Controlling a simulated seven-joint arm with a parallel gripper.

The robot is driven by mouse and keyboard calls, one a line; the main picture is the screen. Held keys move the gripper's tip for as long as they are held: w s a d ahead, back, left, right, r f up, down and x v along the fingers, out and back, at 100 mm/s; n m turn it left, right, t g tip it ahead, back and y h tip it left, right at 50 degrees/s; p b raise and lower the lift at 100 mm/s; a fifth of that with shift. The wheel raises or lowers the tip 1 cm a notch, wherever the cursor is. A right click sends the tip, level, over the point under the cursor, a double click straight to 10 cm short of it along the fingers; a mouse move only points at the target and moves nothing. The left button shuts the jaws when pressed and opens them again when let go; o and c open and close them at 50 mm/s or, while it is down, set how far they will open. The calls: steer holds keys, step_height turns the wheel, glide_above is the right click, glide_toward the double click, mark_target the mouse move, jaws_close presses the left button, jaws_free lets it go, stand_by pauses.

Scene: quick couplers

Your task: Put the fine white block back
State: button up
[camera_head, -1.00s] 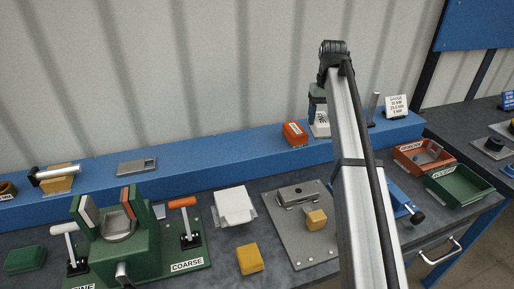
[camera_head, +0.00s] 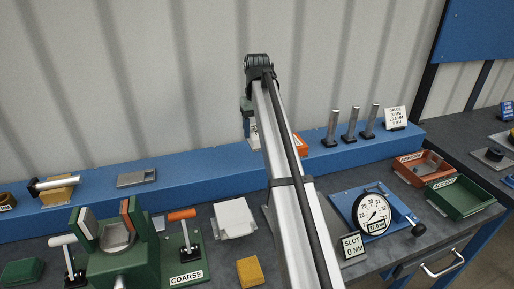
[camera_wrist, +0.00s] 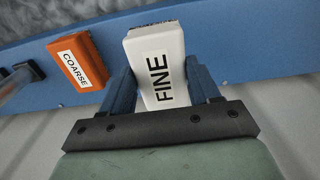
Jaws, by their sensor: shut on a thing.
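The fine white block (camera_wrist: 157,50), lettered FINE, sits between the two blue fingers of my gripper (camera_wrist: 158,82) in the wrist view. My gripper is shut on it. In the head view a small white part of the block (camera_head: 253,142) shows beside my arm, over the blue ledge; the arm hides the rest. I cannot tell whether the block touches the ledge. The orange COARSE block (camera_wrist: 77,62) lies beside it with a gap, on the left in the wrist view. In the head view the orange block (camera_head: 301,144) is right of my arm, partly hidden.
The blue ledge (camera_head: 200,168) runs along the wall, with a grey plate (camera_head: 136,178) to the left and several upright pins (camera_head: 352,126) to the right. Below are a green fixture (camera_head: 125,258), a white block-shaped piece (camera_head: 234,217), a yellow block (camera_head: 249,271) and a dial gauge (camera_head: 374,214).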

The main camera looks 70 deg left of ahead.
mark_target(257, 145)
steer(key=shift+f, duration=3.25)
steer(key=o, duration=1.1)
steer(key=shift+f, duration=0.1)
step_height(257, 145, up, 12)
steer(key=shift+r, duration=0.15)
